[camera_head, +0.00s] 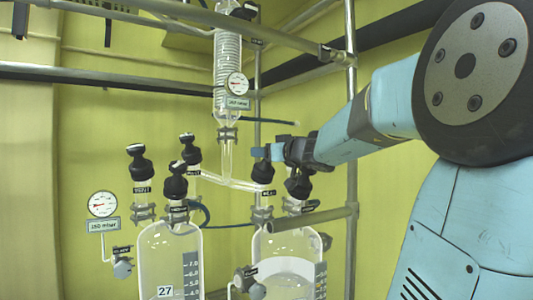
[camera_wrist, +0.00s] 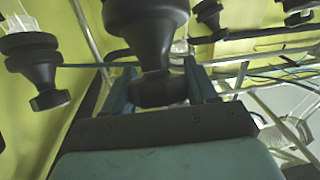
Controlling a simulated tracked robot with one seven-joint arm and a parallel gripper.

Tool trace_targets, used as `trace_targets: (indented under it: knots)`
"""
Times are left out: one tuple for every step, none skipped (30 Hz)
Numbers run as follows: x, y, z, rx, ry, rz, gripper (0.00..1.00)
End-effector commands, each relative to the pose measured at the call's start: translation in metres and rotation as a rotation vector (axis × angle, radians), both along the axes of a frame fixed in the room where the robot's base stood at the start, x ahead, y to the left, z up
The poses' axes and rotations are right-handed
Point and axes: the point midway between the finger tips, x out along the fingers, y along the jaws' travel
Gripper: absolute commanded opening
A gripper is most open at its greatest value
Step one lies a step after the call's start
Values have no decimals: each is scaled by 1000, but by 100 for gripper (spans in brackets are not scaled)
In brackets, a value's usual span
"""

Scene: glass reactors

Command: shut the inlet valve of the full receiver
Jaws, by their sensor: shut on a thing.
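The right receiver (camera_head: 262,245) is a clear glass vessel with a pale liquid surface inside. A black valve knob (camera_head: 262,172) stands above its left neck, with a small label below it that I cannot read surely. My gripper (camera_head: 268,152) is at the top of this knob. In the wrist view, my gripper (camera_wrist: 160,92) has its two blue fingers either side of a black knob (camera_wrist: 147,35) and is shut on it. Another black knob (camera_head: 298,186) stands just right, under the gripper. The left receiver (camera_head: 165,255) is clear glass, marked 27; I see no liquid surface in it.
Black knobs (camera_head: 137,165) top the left receiver's necks. A glass coil condenser (camera_head: 228,60) with a pressure gauge (camera_head: 237,84) hangs above. Another gauge (camera_head: 102,204) stands at far left. Metal rails (camera_head: 320,215) cross near the right receiver. Another knob (camera_wrist: 45,70) is left in the wrist view.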

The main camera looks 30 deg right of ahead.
Motion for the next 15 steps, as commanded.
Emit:
trace_targets:
  knots:
    - [-1,-1,0,8,0,-19,27]
    - [-1,-2,0,15,0,-31,27]
    - [-1,-1,0,23,1,-44,27]
    - [-1,-2,0,31,1,-57,27]
    - [-1,-2,0,37,1,-68,27]
    - [-1,-2,0,46,1,-83,27]
    - [-1,-3,0,51,1,-93,27]
    - [0,-3,0,57,2,-103,27]
    - [0,-3,0,65,3,-118,27]
    - [0,-3,0,70,3,-127,27]
    - [0,-4,0,76,2,-137,27]
    - [0,-4,0,83,4,-150,27]
    - [0,-4,0,90,4,-160,27]
    - [0,-4,0,95,3,-169,27]
    - [0,-4,0,103,3,-181,27]
